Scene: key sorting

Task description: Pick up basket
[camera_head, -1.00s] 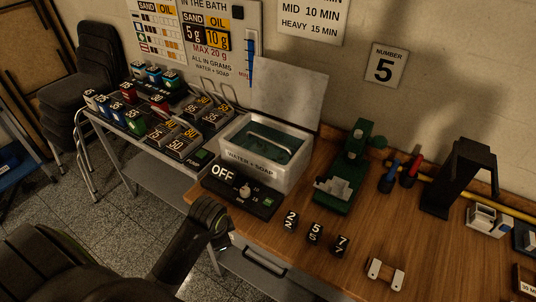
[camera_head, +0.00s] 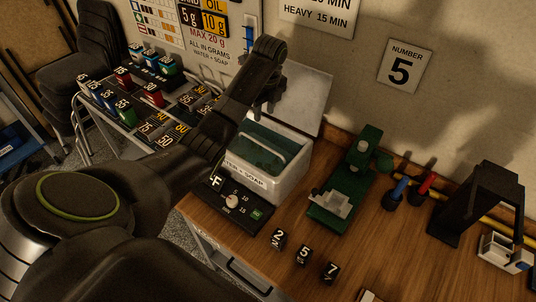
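The basket (camera_head: 265,150) sits inside the white bath labelled water and soap (camera_head: 272,187). Its thin handle rises over the greenish inside. The bath's pale lid stands open behind it. My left arm reaches in from the lower left, and my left gripper (camera_head: 270,102) is above the back part of the bath, apart from the basket. Its fingers are dark and small here, so I cannot tell whether they are open or shut. The forearm hides part of the bath's left side. My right gripper is not in view.
A dial panel (camera_head: 232,201) sits in front of the bath. A green press (camera_head: 343,185) stands right of it, with a black stand (camera_head: 478,205) farther right. Several number blocks (camera_head: 303,252) lie near the front edge. Containers (camera_head: 122,110) crowd the left bench.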

